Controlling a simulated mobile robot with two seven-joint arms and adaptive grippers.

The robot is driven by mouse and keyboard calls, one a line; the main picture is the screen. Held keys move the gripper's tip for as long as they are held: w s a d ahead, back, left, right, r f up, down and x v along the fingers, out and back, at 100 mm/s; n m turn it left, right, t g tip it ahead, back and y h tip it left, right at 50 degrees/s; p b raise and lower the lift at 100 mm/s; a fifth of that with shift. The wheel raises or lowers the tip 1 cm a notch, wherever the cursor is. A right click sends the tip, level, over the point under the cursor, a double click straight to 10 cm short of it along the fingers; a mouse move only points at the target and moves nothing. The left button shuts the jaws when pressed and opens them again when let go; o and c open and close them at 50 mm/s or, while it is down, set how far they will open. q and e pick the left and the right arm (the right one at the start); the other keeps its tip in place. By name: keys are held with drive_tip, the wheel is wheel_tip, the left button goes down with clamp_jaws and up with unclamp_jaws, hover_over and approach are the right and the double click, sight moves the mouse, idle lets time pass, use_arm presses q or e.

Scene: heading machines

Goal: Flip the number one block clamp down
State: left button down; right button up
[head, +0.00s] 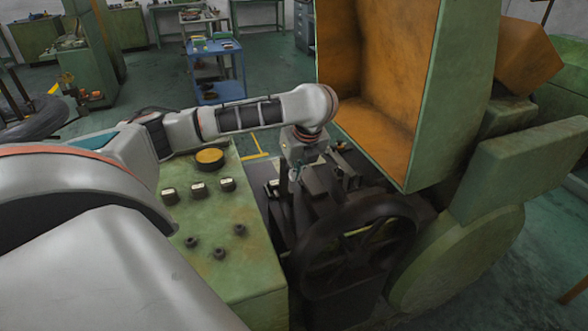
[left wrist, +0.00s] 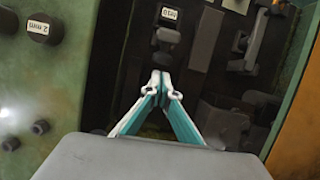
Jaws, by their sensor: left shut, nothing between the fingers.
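My left arm reaches from the left across the green control panel to the machine's dark working bay. My left gripper (head: 297,172) points down into the bay and is shut and empty. In the left wrist view its teal and white fingertips (left wrist: 160,84) meet in front of dark machine parts. A small white label (left wrist: 169,13) with lettering too blurred to read sits just ahead of the fingertips. A dark grey clamp-like part (left wrist: 166,38) lies just below that label, apart from the fingers. I cannot tell for sure whether it is the number one block clamp. My right gripper is out of view.
The green control panel (head: 222,265) with knobs and switches stands left of the bay. A large dark handwheel (head: 352,250) is in front. A tall green cover with an orange inside (head: 385,75) bounds the right side. A blue cart (head: 218,62) stands far behind.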

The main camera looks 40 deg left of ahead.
use_arm(q)
drive_tip(key=s+d+r+y, duration=0.1)
drive_tip(key=s+d+r, duration=0.3)
drive_tip(key=d+r, duration=0.2)
wheel_tip(320, 180, up, 2)
drive_tip(key=shift+s+d+m+t, duration=0.15)
drive_tip(key=shift+d+m+t, duration=0.15)
drive_tip(key=shift+m+t, duration=0.1)
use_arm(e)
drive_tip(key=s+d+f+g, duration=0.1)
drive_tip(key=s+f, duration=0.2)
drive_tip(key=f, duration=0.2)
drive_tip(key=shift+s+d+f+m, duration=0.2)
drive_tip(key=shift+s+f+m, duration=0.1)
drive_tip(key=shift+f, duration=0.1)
use_arm(q)
drive_tip(key=w+a+f, duration=0.4)
drive_tip(key=a+f, duration=0.3)
drive_tip(key=f, duration=0.1)
drive_tip(key=shift+a, duration=0.25)
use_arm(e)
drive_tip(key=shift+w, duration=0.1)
